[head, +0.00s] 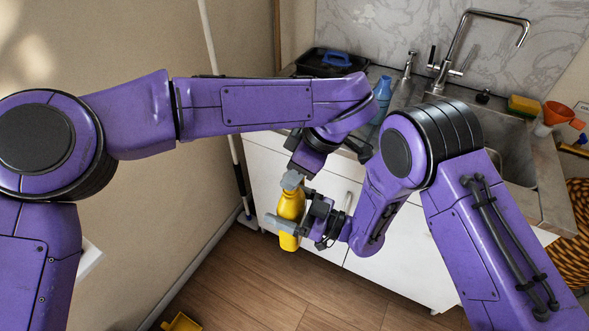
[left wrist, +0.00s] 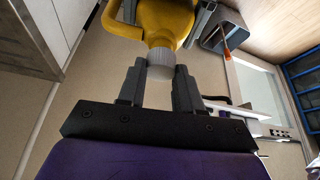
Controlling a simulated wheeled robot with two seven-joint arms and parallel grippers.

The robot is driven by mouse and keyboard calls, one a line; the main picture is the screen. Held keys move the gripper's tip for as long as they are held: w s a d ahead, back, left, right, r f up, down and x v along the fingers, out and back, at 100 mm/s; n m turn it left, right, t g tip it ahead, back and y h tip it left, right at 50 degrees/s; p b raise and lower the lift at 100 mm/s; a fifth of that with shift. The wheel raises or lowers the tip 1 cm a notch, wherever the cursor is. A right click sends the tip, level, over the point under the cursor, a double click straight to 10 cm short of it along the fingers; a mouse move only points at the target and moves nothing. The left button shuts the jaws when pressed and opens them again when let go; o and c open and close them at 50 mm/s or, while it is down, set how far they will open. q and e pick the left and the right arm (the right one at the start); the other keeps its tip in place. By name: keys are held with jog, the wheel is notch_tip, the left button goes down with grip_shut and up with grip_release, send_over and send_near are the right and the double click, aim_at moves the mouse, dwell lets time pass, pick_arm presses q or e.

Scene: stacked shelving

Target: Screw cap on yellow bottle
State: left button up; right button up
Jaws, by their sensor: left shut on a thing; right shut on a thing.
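The yellow bottle (head: 290,207) is held in the air in front of the white cabinet, roughly upright in the head view. My right gripper (head: 290,222) is shut around its body from the right. The light grey cap (head: 291,181) is at the bottle's top; in the left wrist view the cap (left wrist: 160,64) meets the neck of the yellow bottle (left wrist: 164,18). My left gripper (left wrist: 159,76) is shut on the cap, one finger on each side. I cannot tell how far the cap is threaded. My left wrist hides part of the cap in the head view.
Behind is a counter with a sink (head: 513,152), a tap (head: 470,50), a blue bottle (head: 382,92) and a black tray (head: 325,63). A mop pole (head: 222,90) leans left. The floor below is mostly clear.

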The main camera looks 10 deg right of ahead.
pick_arm(q)
jog(key=shift+w, duration=0.1)
jog(key=o, duration=1)
jog(key=shift+r, duration=2.25)
jog(key=shift+c, duration=0.3)
